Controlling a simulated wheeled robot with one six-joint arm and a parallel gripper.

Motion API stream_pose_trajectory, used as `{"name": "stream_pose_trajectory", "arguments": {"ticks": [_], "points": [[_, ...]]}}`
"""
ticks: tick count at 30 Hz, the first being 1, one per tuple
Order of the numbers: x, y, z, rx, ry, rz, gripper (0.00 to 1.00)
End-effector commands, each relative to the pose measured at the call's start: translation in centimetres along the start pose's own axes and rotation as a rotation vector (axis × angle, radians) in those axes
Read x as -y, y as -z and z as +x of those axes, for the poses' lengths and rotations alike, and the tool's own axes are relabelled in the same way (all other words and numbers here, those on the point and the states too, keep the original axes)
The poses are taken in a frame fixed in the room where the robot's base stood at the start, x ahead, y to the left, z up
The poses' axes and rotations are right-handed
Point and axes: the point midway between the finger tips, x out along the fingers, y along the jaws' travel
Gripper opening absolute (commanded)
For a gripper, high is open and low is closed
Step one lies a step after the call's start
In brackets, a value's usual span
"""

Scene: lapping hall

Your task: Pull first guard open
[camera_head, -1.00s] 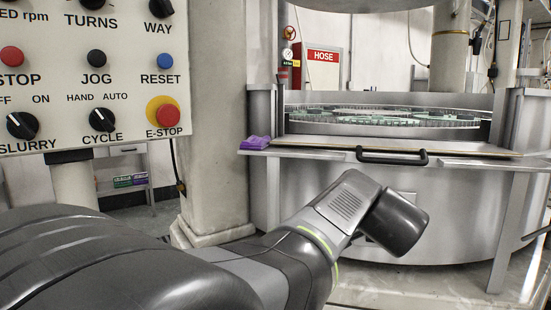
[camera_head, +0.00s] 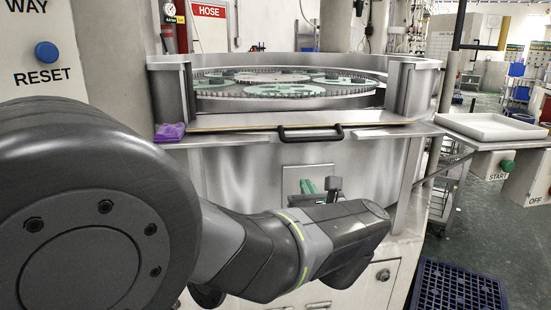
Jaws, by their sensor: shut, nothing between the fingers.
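The front guard (camera_head: 240,128) is a thin, pale panel along the front rim of the round steel machine (camera_head: 240,165). A black bar handle (camera_head: 310,133) is at its front edge. How far the guard stands open I cannot tell. My arm reaches across the lower part of the view. Small green and dark parts of my gripper (camera_head: 320,188) show beyond the wrist, below the handle in the picture and apart from it. The gripper looks shut and empty; its fingertips are mostly hidden by the wrist.
A purple cloth (camera_head: 170,132) lies at the ledge's left end. Toothed green carriers (camera_head: 285,90) sit inside the machine. A control panel with a blue RESET button (camera_head: 46,51) is at left. A white tray (camera_head: 490,127) and a dark floor grate (camera_head: 455,288) are at right.

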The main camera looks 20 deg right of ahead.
Motion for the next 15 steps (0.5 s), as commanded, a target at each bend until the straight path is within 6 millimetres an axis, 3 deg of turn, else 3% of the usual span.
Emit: {"name": "stream_pose_trajectory", "arguments": {"ticks": [5,15], "points": [[-0.1,0.2,1.9,0.0,-0.005,-0.001,0.0],[-0.1,0.3,8.7,-0.002,-0.005,-0.003,0.0]]}}
